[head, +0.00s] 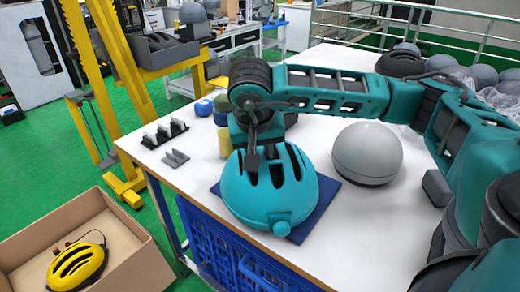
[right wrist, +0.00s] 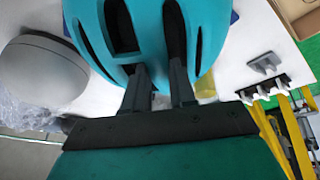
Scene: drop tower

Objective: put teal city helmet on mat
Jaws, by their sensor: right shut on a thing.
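The teal city helmet (head: 250,200) is over the dark blue mat (head: 325,203) near the table's front edge. It hides most of the mat, whose corners show at left and right. I cannot tell whether the helmet touches the mat. My right gripper (head: 254,165) comes down from above and is shut on the helmet's vented shell. In the right wrist view the two fingers (right wrist: 160,88) reach into the vents of the teal helmet (right wrist: 207,30). My left gripper is not in view.
A grey dome (head: 368,151) stands close right of the mat. Black and grey holders (head: 165,133) and small jars (head: 222,110) stand left and behind. A cardboard box (head: 130,245) with a yellow helmet (head: 77,266) is at lower left. A blue crate (head: 225,255) is below the table edge.

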